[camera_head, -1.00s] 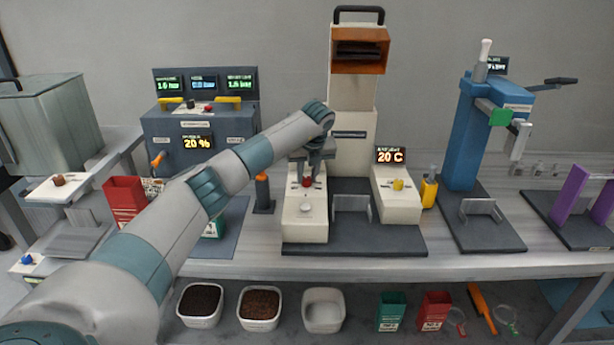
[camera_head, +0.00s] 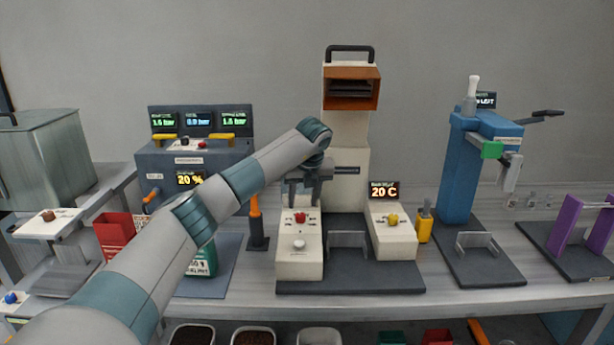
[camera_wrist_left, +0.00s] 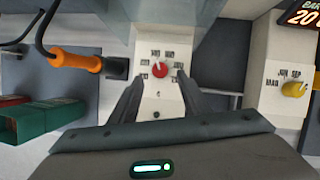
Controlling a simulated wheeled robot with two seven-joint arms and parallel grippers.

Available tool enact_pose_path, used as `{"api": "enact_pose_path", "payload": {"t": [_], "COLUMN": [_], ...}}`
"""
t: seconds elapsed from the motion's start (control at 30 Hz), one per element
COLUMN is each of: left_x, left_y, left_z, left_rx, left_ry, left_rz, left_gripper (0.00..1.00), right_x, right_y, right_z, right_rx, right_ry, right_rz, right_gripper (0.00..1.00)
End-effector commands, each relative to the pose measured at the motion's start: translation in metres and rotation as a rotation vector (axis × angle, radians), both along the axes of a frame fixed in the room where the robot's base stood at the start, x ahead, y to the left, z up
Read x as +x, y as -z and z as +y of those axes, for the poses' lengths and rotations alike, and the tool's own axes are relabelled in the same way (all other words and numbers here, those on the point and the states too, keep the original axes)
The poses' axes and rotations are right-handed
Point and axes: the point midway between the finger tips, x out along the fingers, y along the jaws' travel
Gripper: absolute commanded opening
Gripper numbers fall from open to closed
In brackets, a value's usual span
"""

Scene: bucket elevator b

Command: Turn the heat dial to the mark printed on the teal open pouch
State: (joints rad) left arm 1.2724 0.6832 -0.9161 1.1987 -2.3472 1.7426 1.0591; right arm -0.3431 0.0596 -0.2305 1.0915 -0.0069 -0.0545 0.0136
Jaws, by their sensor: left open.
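The red heat dial (camera_head: 300,217) sits on a cream block of the tall cream sealing machine, with printed marks around it. In the left wrist view the red dial (camera_wrist_left: 160,70) shows between my finger ends. My left gripper (camera_head: 303,203) is open, pointing down just above the dial; whether the fingers touch it is unclear. The fingers also show in the wrist view (camera_wrist_left: 157,82). The teal open pouch (camera_head: 204,262) stands left of the machine, mostly hidden behind my left arm; its mark is unreadable. A teal pouch also shows at the wrist view's left (camera_wrist_left: 22,127). My right gripper is out of view.
A yellow dial (camera_head: 393,220) sits on the right cream block under a "20 C" display (camera_head: 385,191). An orange-handled tool (camera_head: 254,212) stands close left of the machine. A red pouch (camera_head: 113,232) and a blue press (camera_head: 470,165) flank the area.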

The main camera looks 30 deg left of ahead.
Motion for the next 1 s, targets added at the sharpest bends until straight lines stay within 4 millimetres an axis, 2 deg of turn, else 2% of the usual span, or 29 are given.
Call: {"api": "enact_pose_path", "payload": {"t": [0.07,0.3,0.5,0.7,1.0], "left_x": [-0.003,-0.016,-0.024,-0.029,-0.03], "left_y": [-0.015,-0.06,-0.09,-0.105,-0.107], "left_z": [-0.005,-0.018,-0.028,-0.032,-0.033], "left_rx": [0.0,0.0,0.0,0.0,0.0], "left_ry": [0.001,0.0,-0.001,-0.001,-0.001], "left_rz": [-0.004,-0.004,-0.003,-0.002,0.0], "left_gripper": [0.43,0.43,0.43,0.43,0.43], "right_x": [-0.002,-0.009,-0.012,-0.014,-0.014], "right_y": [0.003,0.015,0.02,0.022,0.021], "right_z": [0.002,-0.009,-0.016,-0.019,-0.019], "right_rx": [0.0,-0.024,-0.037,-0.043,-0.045], "right_ry": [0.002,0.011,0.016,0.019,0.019], "right_rz": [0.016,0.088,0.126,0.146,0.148], "right_gripper": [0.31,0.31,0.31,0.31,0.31]}}
